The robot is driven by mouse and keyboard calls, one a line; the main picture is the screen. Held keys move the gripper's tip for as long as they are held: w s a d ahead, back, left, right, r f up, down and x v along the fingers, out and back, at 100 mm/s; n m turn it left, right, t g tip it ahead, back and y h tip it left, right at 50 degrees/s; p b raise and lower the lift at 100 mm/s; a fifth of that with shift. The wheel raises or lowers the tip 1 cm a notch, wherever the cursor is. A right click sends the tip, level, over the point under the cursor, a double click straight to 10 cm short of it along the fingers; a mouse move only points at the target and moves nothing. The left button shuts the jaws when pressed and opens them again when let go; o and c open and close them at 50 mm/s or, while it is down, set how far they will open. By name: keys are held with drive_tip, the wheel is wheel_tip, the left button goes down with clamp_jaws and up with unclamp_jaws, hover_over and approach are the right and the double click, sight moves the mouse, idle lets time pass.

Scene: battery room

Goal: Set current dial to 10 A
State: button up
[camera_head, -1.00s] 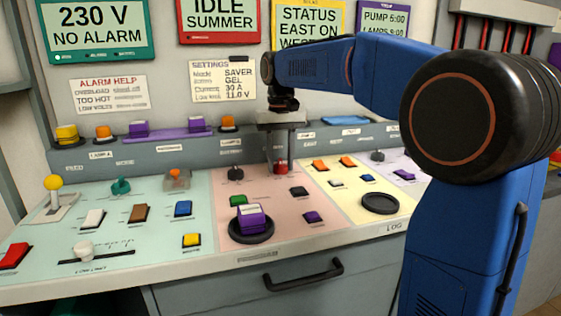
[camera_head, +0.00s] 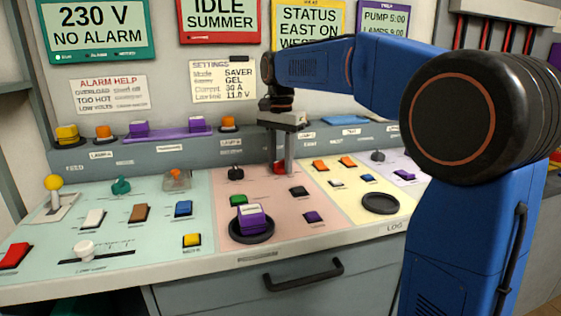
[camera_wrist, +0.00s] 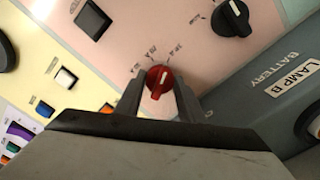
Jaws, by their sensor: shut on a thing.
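The red dial (camera_wrist: 159,78) sits on the pink panel, with a pale pointer line and small printed marks around it that are too blurred to read. In the head view the red dial (camera_head: 279,168) is partly hidden by my gripper. My gripper (camera_wrist: 160,90) points down at the panel with its two fingers on either side of the dial, closed on it. In the head view my gripper (camera_head: 281,165) stands over the back part of the pink section.
A black knob (camera_wrist: 231,17) is close to the dial, also seen in the head view (camera_head: 236,173). A black square button (camera_wrist: 92,19) lies on the other side. A purple and white block (camera_head: 251,218) stands on a round black pad. The settings card (camera_head: 223,81) reads Current 30 A.

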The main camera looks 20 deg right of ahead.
sight(281, 161)
drive_tip(key=shift+m, duration=0.5)
drive_tip(key=o, duration=1)
drive_tip(key=shift+o, duration=0.2)
wheel_tip(281, 161, up, 17)
drive_tip(key=shift+r, duration=0.2)
